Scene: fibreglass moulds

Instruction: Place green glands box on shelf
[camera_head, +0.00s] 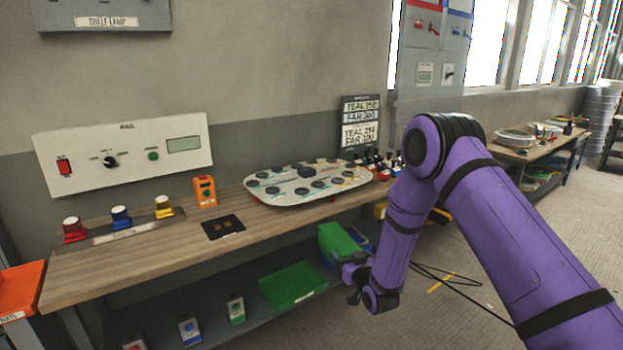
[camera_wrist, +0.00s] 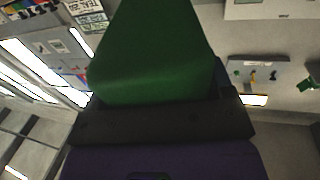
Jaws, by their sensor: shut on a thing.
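A green box (camera_head: 338,240) is at the front right of the workbench, just below the tabletop's edge, by my gripper (camera_head: 352,280). In the wrist view a green box (camera_wrist: 150,65) fills the upper middle, right against the dark jaws (camera_wrist: 160,125). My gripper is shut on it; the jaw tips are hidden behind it. A second, flat green bin (camera_head: 293,286) with a small white label lies on the lower shelf (camera_head: 255,312), left of my gripper. The labels are too small to read.
The wooden workbench (camera_head: 120,262) above the shelf carries a large oval panel (camera_head: 262,203), an orange device (camera_head: 204,190) and three coloured lamps. Small switch boxes (camera_head: 190,330) stand at the shelf's front left. A blue bin (camera_head: 357,236) shows beside the held box. Cables lie on the floor at right.

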